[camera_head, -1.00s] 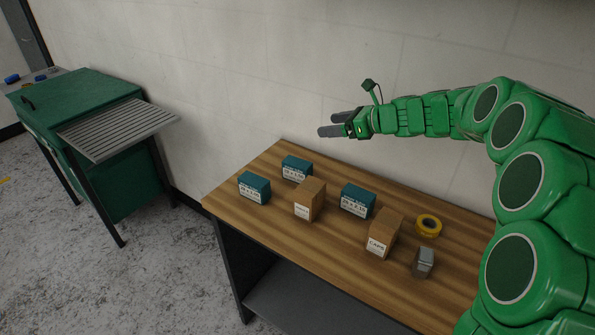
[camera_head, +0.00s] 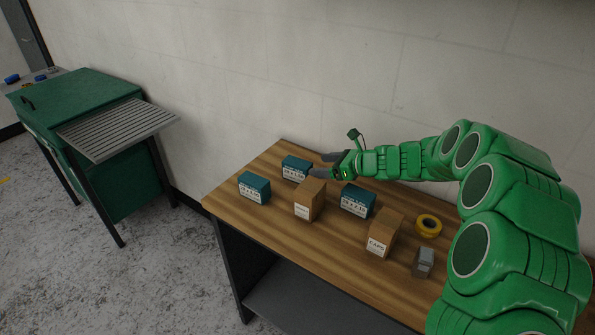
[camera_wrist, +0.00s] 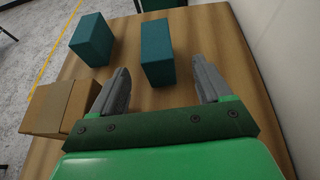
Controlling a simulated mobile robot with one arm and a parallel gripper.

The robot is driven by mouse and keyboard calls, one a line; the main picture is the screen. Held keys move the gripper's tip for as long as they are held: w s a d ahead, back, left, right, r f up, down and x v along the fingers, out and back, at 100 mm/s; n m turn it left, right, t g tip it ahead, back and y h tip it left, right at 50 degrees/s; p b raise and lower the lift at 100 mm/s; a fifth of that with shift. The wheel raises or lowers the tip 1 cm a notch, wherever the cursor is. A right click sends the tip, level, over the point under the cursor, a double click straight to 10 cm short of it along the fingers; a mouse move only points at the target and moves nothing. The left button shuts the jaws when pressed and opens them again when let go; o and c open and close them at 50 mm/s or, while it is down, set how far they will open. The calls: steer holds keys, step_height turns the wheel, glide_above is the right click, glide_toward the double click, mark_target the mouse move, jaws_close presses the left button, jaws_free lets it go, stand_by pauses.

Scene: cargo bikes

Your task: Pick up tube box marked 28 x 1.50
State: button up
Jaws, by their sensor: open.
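Three teal boxes with white labels stand on the wooden table; their printed sizes are too small for me to read surely. One teal box (camera_head: 296,167) stands at the back, one (camera_head: 254,186) at the left front, one (camera_head: 358,199) further right. My gripper (camera_head: 321,165) is open and empty, just right of the back box. In the wrist view my gripper (camera_wrist: 160,75) points at that back box (camera_wrist: 157,53), which lies ahead between the finger lines, apart from the fingers. The left front box (camera_wrist: 92,39) stands beside it, to the left.
A brown cardboard box (camera_head: 310,199) stands close to the back teal box; it also shows left of my fingers in the wrist view (camera_wrist: 60,107). Another cardboard box (camera_head: 384,234), yellow tape (camera_head: 428,226) and a grey metal piece (camera_head: 423,262) lie right. The wall runs behind the table.

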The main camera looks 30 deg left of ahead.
mark_target(297, 166)
steer(key=x, duration=0.8)
steer(key=shift+s+a+f, duration=0.15)
steer(key=shift+s, duration=0.05)
steer(key=shift+a+f, duration=0.15)
steer(key=shift+a, duration=0.45)
steer(key=c, duration=1.2)
steer(key=shift+o, duration=0.2)
